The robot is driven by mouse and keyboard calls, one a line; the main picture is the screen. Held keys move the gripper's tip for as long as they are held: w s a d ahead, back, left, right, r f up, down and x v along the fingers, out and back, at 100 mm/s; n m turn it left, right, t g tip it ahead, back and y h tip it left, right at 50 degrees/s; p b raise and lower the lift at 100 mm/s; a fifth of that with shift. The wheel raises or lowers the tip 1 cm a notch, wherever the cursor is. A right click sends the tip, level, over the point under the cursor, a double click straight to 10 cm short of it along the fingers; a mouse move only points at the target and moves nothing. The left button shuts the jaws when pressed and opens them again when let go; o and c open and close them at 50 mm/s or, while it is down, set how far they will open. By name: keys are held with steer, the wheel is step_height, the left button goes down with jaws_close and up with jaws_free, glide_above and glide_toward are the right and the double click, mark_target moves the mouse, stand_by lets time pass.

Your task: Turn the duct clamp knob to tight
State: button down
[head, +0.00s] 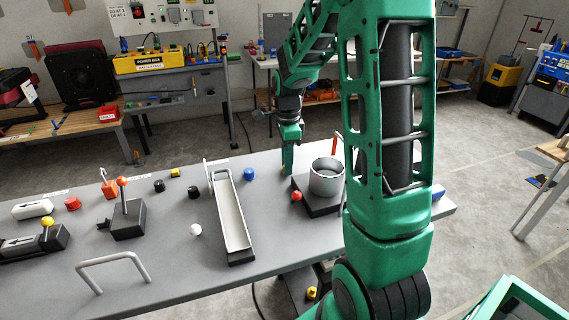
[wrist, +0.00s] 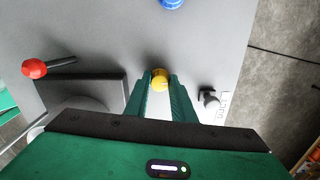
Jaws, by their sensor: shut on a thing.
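A grey duct ring (head: 327,180) stands on a dark square base at the right part of the table. The base also shows in the wrist view (wrist: 95,88), at left. My gripper (head: 288,170) points down just left of the base in the head view. In the wrist view my gripper (wrist: 161,84) has its two green fingers on either side of a small round yellow knob (wrist: 160,77) and is shut on it. The fingers hide the knob's sides, and its lower part is hidden. No tight mark can be read.
A red ball-ended rod (wrist: 36,68) stands beside the base. A small dark hook (wrist: 209,98) and a white label (wrist: 223,106) lie close on the right in the wrist view. A white trough (head: 232,212) lies farther left.

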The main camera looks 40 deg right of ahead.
steer(key=shift+w+a+r+m, duration=0.1)
steer(key=shift+w+r+m, duration=0.05)
steer(key=shift+w+m, duration=0.3)
steer(key=shift+s+m, duration=0.1)
steer(key=shift+m, duration=0.15)
steer(key=c, duration=1.5)
jaws_free()
steer(key=shift+s, duration=0.15)
step_height(320, 180, up, 11)
steer(key=shift+f, duration=0.2)
